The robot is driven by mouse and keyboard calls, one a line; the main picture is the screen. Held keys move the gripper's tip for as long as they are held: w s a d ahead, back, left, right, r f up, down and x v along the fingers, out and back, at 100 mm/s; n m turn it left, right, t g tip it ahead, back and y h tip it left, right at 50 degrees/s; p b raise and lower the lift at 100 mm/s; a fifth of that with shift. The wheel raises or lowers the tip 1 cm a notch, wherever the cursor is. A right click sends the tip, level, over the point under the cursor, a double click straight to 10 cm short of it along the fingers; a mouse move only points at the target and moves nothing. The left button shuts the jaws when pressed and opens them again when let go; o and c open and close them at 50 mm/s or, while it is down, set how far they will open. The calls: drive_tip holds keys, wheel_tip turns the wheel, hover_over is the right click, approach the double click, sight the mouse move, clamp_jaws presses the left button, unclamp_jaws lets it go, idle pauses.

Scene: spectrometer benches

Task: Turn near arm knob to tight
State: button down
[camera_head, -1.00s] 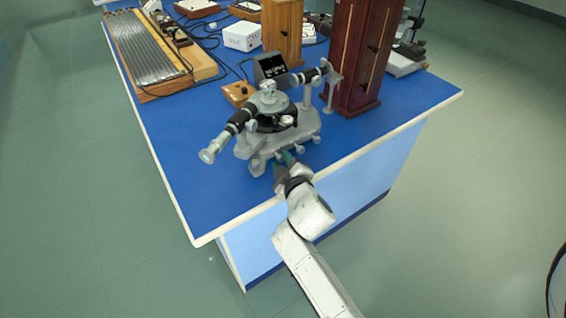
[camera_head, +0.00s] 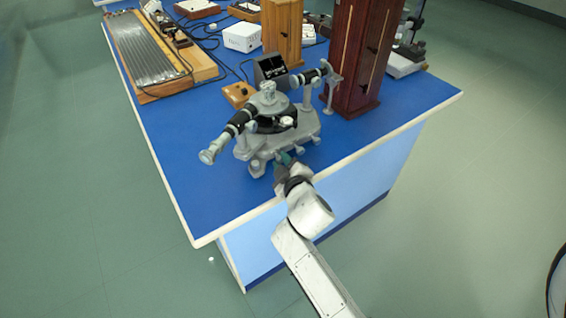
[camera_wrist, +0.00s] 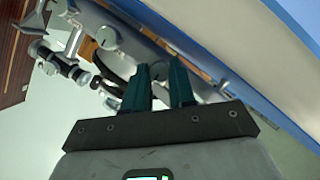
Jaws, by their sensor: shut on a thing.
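The grey spectrometer (camera_head: 243,152) stands near the table's front corner, with a black and grey telescope arm (camera_head: 232,134) pointing left and toward me. Small grey knobs show along the near side of its base. My gripper (camera_head: 284,158) is at this near side, low, with its green fingers against the instrument. In the wrist view my two dark green fingers (camera_wrist: 161,72) are slightly apart and reach up to the spectrometer's grey metal (camera_wrist: 142,40). My gripper is shut on a small knob, mostly hidden between the fingers. I cannot read how tight it is.
The blue table (camera_head: 190,170) has clear room left of the spectrometer. A tall dark wooden case (camera_head: 358,60) stands close behind on the right. A small dark box (camera_head: 270,68) and a wooden block (camera_head: 238,94) stand behind it.

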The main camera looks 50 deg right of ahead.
drive_tip(key=shift+r, duration=0.1)
drive_tip(key=m+p, duration=0.1)
drive_tip(key=p, duration=0.1)
drive_tip(key=m+y+p, duration=0.1)
drive_tip(key=p, duration=0.2)
drive_tip(key=shift+r+m+y+p, duration=0.3)
drive_tip(key=shift+r+p, duration=0.05)
drive_tip(key=shift+r, duration=0.05)
drive_tip(key=m+y+p, duration=0.1)
drive_tip(key=p, duration=0.2)
drive_tip(key=shift+d+m, duration=0.15)
drive_tip(key=shift+m, duration=0.25)
drive_tip(key=shift+f+m+y+p, duration=0.2)
drive_tip(key=shift+m+y+p, duration=0.35)
drive_tip(key=shift+m+y, duration=0.05)
drive_tip(key=shift+s+d+f+m+t+y+b, duration=0.1)
drive_tip(key=shift+f+m+t+y+b, duration=0.15)
drive_tip(key=shift+m, duration=0.2)
drive_tip(key=shift+d+f+m+t+y+b, duration=0.1)
drive_tip(key=shift+m+t+y+b, duration=0.05)
drive_tip(key=shift+m+y+b, duration=0.25)
drive_tip(key=shift+d+f+m+y+b, duration=0.1)
drive_tip(key=shift+m+y+b, duration=0.25)
drive_tip(key=shift+m+b, duration=0.4)
drive_tip(key=m+t+y+b, duration=0.1)
drive_tip(key=m+y+b, duration=0.1)
drive_tip(key=m+b, duration=0.1)
drive_tip(key=shift+s+d+b, duration=0.1)
drive_tip(key=shift+b, duration=0.35)
drive_tip(key=shift+m, duration=0.3)
